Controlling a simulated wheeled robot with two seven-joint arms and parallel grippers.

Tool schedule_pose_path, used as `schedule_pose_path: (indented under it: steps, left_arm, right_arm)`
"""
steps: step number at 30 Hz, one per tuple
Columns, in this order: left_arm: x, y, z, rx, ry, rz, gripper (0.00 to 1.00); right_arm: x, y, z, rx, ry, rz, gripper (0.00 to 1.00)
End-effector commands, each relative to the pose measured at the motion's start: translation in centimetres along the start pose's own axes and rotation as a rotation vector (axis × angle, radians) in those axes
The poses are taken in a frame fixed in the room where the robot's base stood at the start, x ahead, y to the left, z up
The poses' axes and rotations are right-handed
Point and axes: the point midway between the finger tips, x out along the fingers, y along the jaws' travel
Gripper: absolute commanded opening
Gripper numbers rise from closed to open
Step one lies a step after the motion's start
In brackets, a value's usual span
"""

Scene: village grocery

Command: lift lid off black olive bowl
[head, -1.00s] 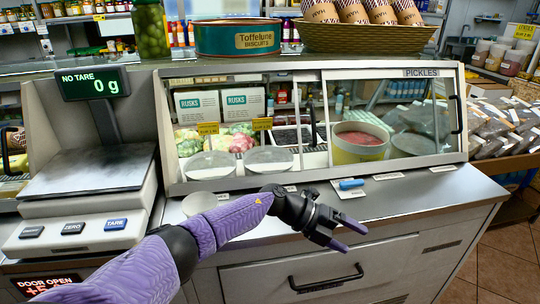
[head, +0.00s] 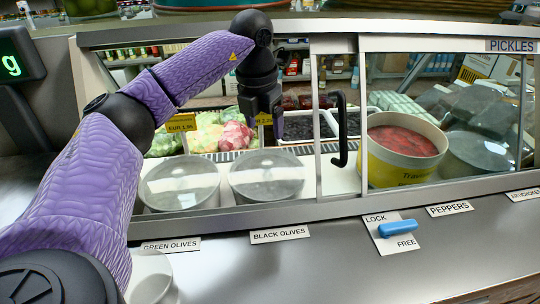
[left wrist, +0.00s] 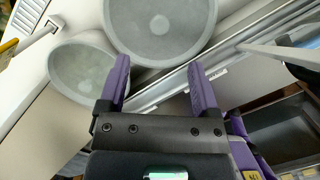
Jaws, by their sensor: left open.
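Two bowls with round grey lids stand side by side in the display case. The right one, the black olive bowl (head: 267,176), is above the BLACK OLIVES label (head: 280,235); its lid (left wrist: 160,22) appears to be the larger disc in the left wrist view. The other, the green olive bowl (head: 180,182), has its lid (left wrist: 80,72) lower left in the wrist view. My left gripper (head: 262,122) points down above and behind the black olive lid in the head view. Its fingers (left wrist: 160,78) are spread and empty. My right gripper is not in view.
The case has a metal frame and a black handle (head: 343,130). A blue lever (head: 397,228) sits on the LOCK/FREE plate. A tub of red peppers (head: 402,150) stands to the right. A pale round bowl (head: 150,277) sits on the counter, lower left.

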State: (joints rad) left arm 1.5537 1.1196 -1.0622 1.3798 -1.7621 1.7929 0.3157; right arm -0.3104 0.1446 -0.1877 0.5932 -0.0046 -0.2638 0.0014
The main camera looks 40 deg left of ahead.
Motion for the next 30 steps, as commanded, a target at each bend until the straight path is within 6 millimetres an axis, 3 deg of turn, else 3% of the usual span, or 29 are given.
schedule_pose_path:
  steps: [15,22,23,30]
  left_arm:
    - [9.7,0.2,-0.4,0.001,0.007,-0.001,0.81]
    - [9.9,0.2,-0.3,0.0,0.001,-0.002,0.81]
    - [9.8,0.2,-0.3,0.0,0.001,-0.002,0.79]
    - [9.8,0.2,-0.3,0.0,0.001,-0.002,0.28]
  right_arm:
    - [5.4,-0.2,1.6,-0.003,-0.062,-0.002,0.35]
    - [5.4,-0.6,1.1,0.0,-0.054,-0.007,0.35]
    - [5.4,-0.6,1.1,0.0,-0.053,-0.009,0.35]
    - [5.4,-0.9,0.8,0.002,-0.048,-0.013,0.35]
